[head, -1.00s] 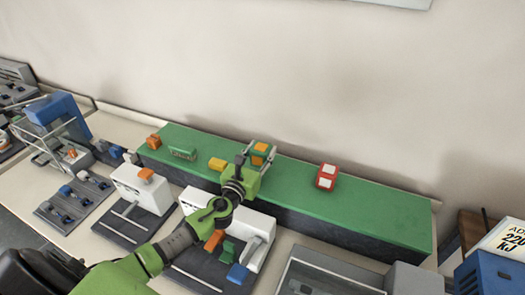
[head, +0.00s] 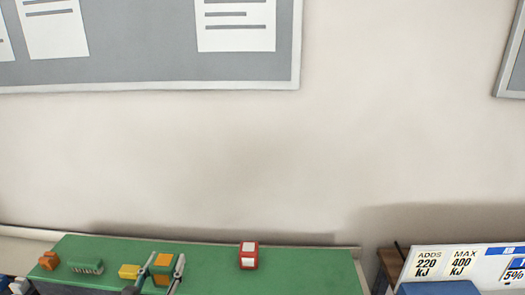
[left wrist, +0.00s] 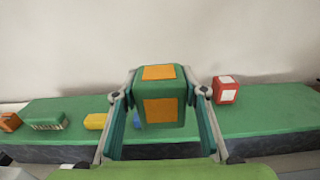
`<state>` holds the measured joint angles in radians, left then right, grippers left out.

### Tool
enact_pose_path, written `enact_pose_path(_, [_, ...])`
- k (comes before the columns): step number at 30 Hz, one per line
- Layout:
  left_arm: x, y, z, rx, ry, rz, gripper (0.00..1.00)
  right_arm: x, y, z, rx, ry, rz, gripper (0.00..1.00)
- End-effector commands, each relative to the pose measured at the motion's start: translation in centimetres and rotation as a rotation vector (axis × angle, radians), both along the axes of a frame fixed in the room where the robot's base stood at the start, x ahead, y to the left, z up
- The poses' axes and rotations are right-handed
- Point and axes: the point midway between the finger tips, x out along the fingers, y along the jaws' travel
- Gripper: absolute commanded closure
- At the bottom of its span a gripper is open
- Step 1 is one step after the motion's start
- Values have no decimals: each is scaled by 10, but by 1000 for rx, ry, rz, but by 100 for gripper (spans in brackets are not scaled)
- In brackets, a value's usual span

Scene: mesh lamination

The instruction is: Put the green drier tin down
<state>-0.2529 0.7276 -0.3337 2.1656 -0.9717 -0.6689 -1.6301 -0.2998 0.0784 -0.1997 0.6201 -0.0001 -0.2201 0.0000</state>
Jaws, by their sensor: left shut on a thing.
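The green drier tin (head: 162,268), with orange labels, is between the fingers of my left gripper (head: 164,266) at the bottom of the head view. In the left wrist view the tin (left wrist: 158,88) is upright, and the left gripper (left wrist: 163,95) is shut on it from both sides. The tin is over or on the green bench top (head: 310,270); I cannot tell whether its base touches. My right gripper is not in view.
A red and white block (head: 248,257) stands to the tin's right. A yellow block (head: 129,271), a green comb-like piece (head: 86,266) and an orange block (head: 48,260) are to its left. The green top right of the red block is clear.

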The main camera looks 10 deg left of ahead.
Motion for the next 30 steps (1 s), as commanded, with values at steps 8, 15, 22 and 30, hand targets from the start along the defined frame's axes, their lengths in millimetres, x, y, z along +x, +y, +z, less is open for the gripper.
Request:
enact_pose_path(8, [-80, -58, -58, -7, 14, -53, 91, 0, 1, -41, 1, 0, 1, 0])
enact_pose_path(15, [-138, -86, -69, -8, 6, -59, 91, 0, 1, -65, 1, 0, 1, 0])
enact_pose_path(22, [-156, -94, -65, -2, -2, -57, 91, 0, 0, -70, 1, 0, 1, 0])
enact_pose_path(30, [-156, -93, -65, -3, -1, -54, 91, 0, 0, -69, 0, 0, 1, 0])
